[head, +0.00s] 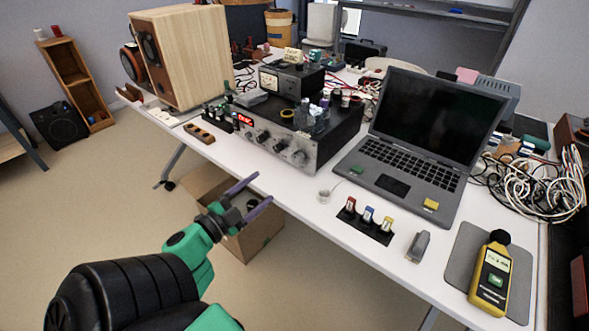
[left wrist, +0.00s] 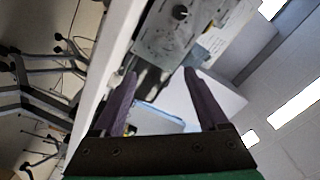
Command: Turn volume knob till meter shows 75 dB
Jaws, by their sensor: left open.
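A silver-fronted amplifier (head: 318,160) stands mid-table with a red display (head: 246,119) and a row of round knobs; the largest knob (head: 299,157) is at the panel's right end. I cannot tell which knob is the volume knob. A yellow sound meter (head: 491,281) lies on a grey pad at the right; its reading is too small to make out. My left gripper (head: 258,190) is open and empty, in front of the table edge, apart from the amplifier. In the left wrist view, a dark knob (left wrist: 180,12) on a pale panel shows beyond the fingers. My right gripper is out of view.
An open laptop (head: 408,150) stands right of the amplifier. A dark tray (head: 366,226) with small coloured-label items and a grey stapler-like object (head: 418,247) lie near the front edge. A wooden speaker (head: 190,55) stands at left. A cardboard box (head: 258,232) is under the table.

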